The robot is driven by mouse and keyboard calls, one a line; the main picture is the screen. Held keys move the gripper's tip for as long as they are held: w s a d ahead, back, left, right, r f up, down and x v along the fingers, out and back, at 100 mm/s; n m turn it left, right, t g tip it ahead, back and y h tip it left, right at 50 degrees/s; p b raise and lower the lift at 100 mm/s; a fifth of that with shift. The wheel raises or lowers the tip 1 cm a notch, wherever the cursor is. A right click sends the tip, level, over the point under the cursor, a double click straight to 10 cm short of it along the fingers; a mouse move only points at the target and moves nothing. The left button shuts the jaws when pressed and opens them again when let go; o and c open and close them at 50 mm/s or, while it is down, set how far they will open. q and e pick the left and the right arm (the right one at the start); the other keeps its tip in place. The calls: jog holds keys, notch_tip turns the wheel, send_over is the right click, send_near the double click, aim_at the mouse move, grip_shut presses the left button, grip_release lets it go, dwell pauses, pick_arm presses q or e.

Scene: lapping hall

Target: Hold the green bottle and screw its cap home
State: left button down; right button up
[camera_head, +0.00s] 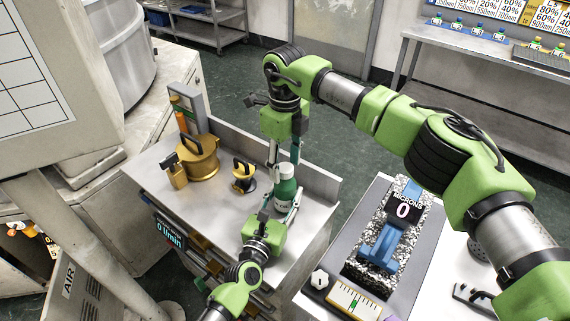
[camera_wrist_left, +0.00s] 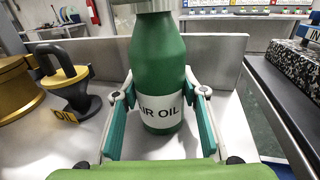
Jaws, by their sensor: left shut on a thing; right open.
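The green bottle (camera_head: 287,188) stands upright on the metal bench top, with a white label reading "IR OIL" in the left wrist view (camera_wrist_left: 158,62). My left gripper (camera_head: 280,204) is shut around its lower body; its green-padded fingers lie on either side of the label in the left wrist view (camera_wrist_left: 161,108). A pale cap (camera_head: 287,170) shows on top of the bottle; the left wrist view shows only its lower edge (camera_wrist_left: 145,6). How far it is screwed down I cannot tell. My right gripper (camera_head: 284,157) is open, pointing down, its fingers just above and beside the cap.
A brass pot (camera_head: 201,160), a small brass block (camera_head: 173,172) and a black-and-yellow handled tool (camera_head: 243,177) stand left of the bottle. The bench has a raised back edge (camera_head: 320,183). At right is a granite block with a blue gauge (camera_head: 380,246).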

pick_arm(q)
jog(key=c, duration=1.2)
grip_release()
pick_arm(e)
notch_tip(320, 180, up, 11)
jog(key=shift+r, duration=0.2)
pick_arm(q)
jog(key=v, duration=1.1)
jog(key=shift+a, duration=0.1)
jog(key=shift+s+a, duration=0.15)
jog(key=shift+s, duration=0.35)
pick_arm(e)
jog(key=shift+r, duration=0.1)
